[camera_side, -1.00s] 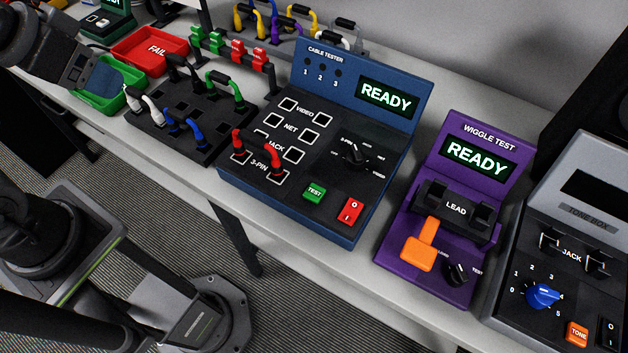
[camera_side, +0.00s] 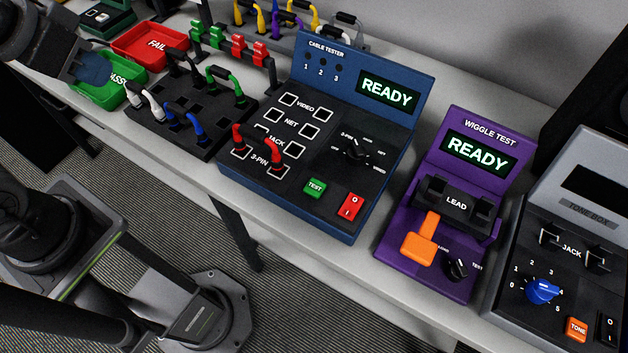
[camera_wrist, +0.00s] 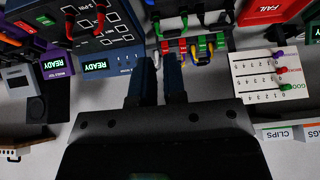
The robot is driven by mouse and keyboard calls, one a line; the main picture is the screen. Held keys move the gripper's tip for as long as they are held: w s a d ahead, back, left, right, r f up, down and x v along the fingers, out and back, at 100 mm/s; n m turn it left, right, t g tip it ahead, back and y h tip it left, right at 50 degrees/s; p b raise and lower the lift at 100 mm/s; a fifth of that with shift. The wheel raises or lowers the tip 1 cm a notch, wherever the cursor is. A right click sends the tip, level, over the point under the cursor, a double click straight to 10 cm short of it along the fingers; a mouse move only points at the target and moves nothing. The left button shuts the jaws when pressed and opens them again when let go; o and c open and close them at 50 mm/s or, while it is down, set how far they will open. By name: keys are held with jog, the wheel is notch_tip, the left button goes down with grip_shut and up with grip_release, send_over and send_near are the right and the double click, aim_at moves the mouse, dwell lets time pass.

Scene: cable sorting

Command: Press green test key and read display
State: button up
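The blue cable tester (camera_side: 330,125) stands in the middle of the table in the side view, its display (camera_side: 387,92) reading READY. Its green TEST key (camera_side: 315,188) is at the front, left of a red rocker switch (camera_side: 350,206). A red cable (camera_side: 257,142) is plugged into the 3-PIN sockets. In the wrist view the tester (camera_wrist: 95,28) is at upper left, with its TEST key (camera_wrist: 45,20). My gripper (camera_side: 95,70) is far left of the tester, near the green tray. In the wrist view my gripper (camera_wrist: 161,70) shows two fingers a narrow gap apart, holding nothing.
A purple wiggle tester (camera_side: 450,190) and grey tone box (camera_side: 580,200) stand right of the tester. A black block (camera_side: 210,120) with several cables is left of it. Green (camera_side: 125,95) and red FAIL (camera_side: 150,45) trays lie further left.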

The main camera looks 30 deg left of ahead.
grip_shut()
dwell(1.0)
jog(key=w+d+r+n+t+h, duration=0.1)
jog(key=w+d+n+h, duration=0.25)
jog(key=d, duration=0.55)
jog(key=w+d+r+n+t+h, duration=0.1)
jog(key=w+d+n+h, duration=0.3)
jog(key=d, duration=0.5)
jog(key=w+d+f+n+y, duration=0.2)
jog(key=d+f+n, duration=0.7)
jog(key=n, duration=0.5)
jog(key=shift+d+f+n+t+y, duration=0.15)
jog(key=shift+d+n+t+y, duration=0.25)
jog(key=shift+d+y, duration=0.35)
jog(key=shift+w+a+f, duration=0.1)
